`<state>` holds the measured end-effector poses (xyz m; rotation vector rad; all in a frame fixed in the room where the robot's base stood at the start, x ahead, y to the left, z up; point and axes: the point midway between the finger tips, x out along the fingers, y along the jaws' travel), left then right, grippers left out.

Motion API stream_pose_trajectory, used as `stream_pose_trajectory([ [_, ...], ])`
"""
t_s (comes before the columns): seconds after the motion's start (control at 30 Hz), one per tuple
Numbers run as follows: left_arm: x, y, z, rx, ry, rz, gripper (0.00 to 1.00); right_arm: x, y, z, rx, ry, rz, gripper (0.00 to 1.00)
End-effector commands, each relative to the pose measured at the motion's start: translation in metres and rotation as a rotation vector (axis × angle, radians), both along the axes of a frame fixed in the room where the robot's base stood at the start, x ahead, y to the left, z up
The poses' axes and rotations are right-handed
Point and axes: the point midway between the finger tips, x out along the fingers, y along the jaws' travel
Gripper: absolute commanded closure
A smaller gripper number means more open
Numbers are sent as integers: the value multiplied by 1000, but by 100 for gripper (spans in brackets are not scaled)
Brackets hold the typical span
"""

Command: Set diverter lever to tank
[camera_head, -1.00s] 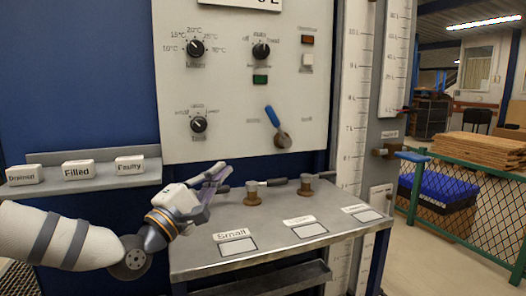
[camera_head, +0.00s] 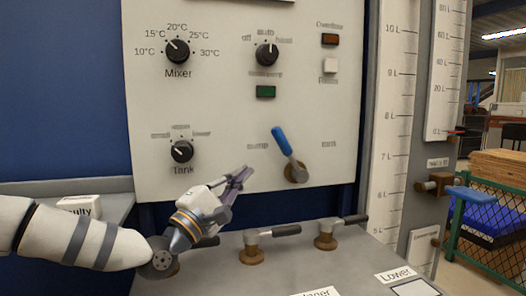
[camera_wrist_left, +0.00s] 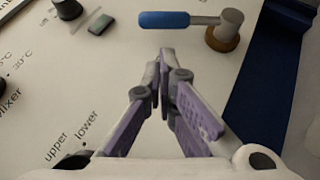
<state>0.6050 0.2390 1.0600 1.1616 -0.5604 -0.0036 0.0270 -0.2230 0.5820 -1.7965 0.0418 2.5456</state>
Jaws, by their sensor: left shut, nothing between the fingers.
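The diverter lever (camera_head: 283,142) is on the white panel, with a blue handle and a brownish round pivot base. Its handle points up and slightly left from the pivot. Blurred labels flank it: the left one seems to read sump (camera_head: 257,146), the right one tank (camera_head: 328,144). My left gripper (camera_head: 245,173) is shut and empty, below and left of the handle, apart from the pivot in the picture. In the left wrist view the blue handle (camera_wrist_left: 165,20) lies just beyond the closed fingertips (camera_wrist_left: 165,53); contact cannot be told. My right gripper is not in view.
The panel also carries a Mixer knob (camera_head: 177,50), a Tank knob (camera_head: 181,151), a selector knob (camera_head: 266,54) and a green button (camera_head: 265,91). Below, valves with dark handles (camera_head: 326,234) stand on the grey bench (camera_head: 225,275). Level scales (camera_head: 393,110) rise at the right.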

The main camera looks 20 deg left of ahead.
Motion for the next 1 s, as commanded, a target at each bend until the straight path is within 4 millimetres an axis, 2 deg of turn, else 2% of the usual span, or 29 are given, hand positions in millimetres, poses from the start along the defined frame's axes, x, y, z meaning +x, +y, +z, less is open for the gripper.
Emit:
stream_pose_trajectory([
  [0.3, 54, -19, 26, 2, -1, -1, 100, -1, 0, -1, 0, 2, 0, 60],
  [0.43, 70, -24, 33, 1, -2, 0, 100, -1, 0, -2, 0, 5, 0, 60],
  [0.6, 79, -26, 38, -1, 0, 0, 100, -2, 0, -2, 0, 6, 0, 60],
  [1.0, 79, -27, 39, -1, -1, 0, 100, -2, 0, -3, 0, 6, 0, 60],
])
